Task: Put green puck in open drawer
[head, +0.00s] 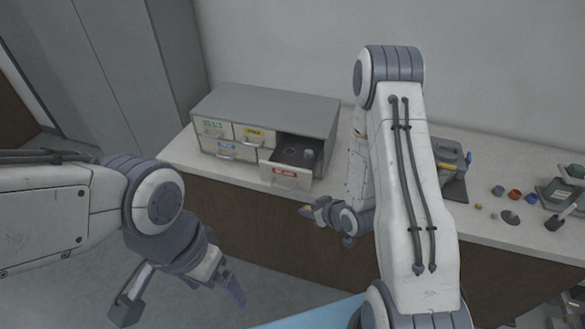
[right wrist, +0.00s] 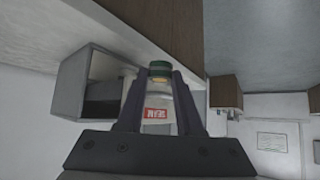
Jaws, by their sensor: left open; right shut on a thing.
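The green puck (right wrist: 160,66) has a yellowish lower part and sits between the fingertips of my right gripper (right wrist: 159,75) in the right wrist view. In the head view my right gripper (head: 313,210) is shut on it, in front of and below the open drawer, apart from it. The open drawer (head: 291,178) is the lower right one of the cabinet, with a red label on its front; small round grey things show inside. My left gripper (head: 182,298) is open and empty, low at the left, away from the counter.
The grey cabinet (head: 290,108) stands on the counter with its other drawers shut. To the right are a grey machine (head: 450,160), partly behind my right arm, several small coloured pieces and a dark tray (head: 556,194). The counter's front edge lies near my right gripper.

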